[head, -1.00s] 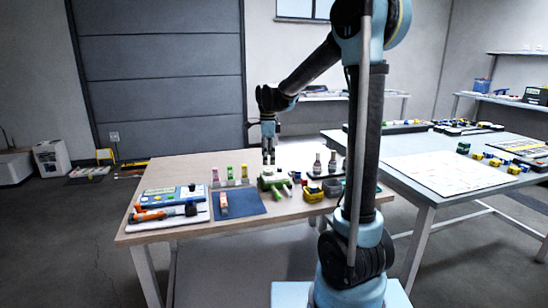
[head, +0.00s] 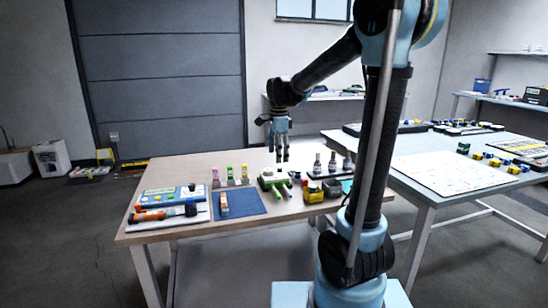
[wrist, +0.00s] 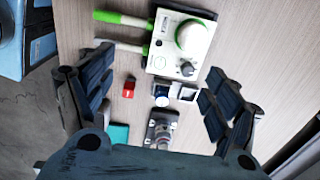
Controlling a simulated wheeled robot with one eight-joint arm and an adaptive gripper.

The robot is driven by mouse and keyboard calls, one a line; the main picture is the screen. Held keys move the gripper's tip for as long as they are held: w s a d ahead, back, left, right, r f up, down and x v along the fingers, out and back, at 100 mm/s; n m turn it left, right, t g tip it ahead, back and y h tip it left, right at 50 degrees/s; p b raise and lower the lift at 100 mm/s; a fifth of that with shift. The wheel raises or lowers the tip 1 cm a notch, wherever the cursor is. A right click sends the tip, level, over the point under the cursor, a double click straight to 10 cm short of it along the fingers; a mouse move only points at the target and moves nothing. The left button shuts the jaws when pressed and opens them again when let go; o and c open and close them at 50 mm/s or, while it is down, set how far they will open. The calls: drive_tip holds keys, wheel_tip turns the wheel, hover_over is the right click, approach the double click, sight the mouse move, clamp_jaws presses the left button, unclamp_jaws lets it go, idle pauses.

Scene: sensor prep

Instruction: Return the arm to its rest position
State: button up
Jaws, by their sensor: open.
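My gripper (head: 282,155) hangs above the back part of the wooden table (head: 180,167) in the head view, fingers pointing down. In the wrist view its two dark fingers (wrist: 160,100) are spread wide with nothing held between them. Below it in the wrist view lie a white-and-green device (wrist: 180,40) with a round knob and green-handled probes, a small red block (wrist: 129,88) and a small camera-like part (wrist: 160,130). The fingers are apart from these things. In the head view the arm rises from its light blue base on the right and bends over the table.
A blue mat (head: 240,204) with an orange-and-white item lies at the table's front. An orange-handled tool (head: 165,212) lies on a tray at left. Several small bottles stand at the right rear. A second table (head: 425,205) with a white sheet stands at right. Air above the tables is clear.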

drive_tip(key=s+d+f+n+t, duration=0.1)
drive_tip(key=s+d+f+n, duration=0.2)
drive_tip(key=s+d+n, duration=0.8)
drive_tip(key=s+d+f+n, duration=0.2)
drive_tip(key=s+f, duration=0.3)
drive_tip(key=s, duration=0.3)
drive_tip(key=s+d+f+n+t, duration=0.1)
drive_tip(key=s+d+f, duration=0.3)
drive_tip(key=s, duration=0.5)
drive_tip(key=shift+d+f+n, duration=0.15)
drive_tip(key=shift+f+n, duration=0.4)
drive_tip(key=shift+n, duration=0.05)
drive_tip(key=shift+s, duration=0.1)
drive_tip(key=shift+w+f, duration=0.2)
drive_tip(key=shift+w, duration=0.25)
